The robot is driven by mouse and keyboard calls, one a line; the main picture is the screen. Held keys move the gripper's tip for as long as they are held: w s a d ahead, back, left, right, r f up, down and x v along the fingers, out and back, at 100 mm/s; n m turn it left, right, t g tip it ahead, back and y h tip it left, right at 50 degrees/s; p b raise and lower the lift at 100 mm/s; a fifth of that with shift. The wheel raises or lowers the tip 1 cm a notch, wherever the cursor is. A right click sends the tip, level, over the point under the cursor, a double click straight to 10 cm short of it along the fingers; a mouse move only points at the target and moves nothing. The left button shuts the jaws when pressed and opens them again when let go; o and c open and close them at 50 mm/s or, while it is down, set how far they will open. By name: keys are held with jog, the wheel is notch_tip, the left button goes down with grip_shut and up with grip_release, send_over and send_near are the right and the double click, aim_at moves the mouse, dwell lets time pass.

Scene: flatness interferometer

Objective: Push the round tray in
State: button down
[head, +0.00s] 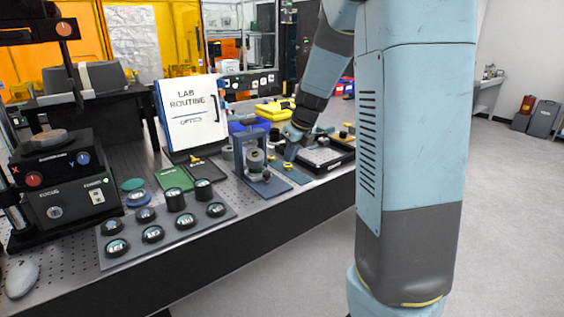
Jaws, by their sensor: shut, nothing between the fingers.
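My gripper (290,155) is low over the bench at the end of my arm, just right of a blue upright stand. It looks shut and empty; its fingertips are small and partly hidden. The blue stand (264,185) holds a round grey part (255,159) between its posts. A black instrument with FOCUS and POWER markings (62,192) stands at the far left, with a flat brownish disc (49,139) on top. I cannot tell for sure which part is the round tray. My arm hides part of the bench's right end.
A dark grey plate (128,249) bears several round lens mounts in front of the stand. A LAB ROUTINE board (190,112) stands behind. A blue plate with yellow parts (293,173) and a black-framed perforated plate (322,157) lie near my gripper. The floor (290,260) in front is clear.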

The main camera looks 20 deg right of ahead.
jog(key=x, duration=0.9)
jog(key=shift+f, duration=0.15)
jog(key=shift+w+a, duration=0.3)
jog(key=shift+w, duration=0.25)
jog(key=shift+w+a, duration=0.3)
jog(key=shift+w, duration=0.25)
jog(key=shift+w+a, duration=0.35)
jog(key=shift+w, duration=0.4)
jog(key=shift+w+a, duration=0.1)
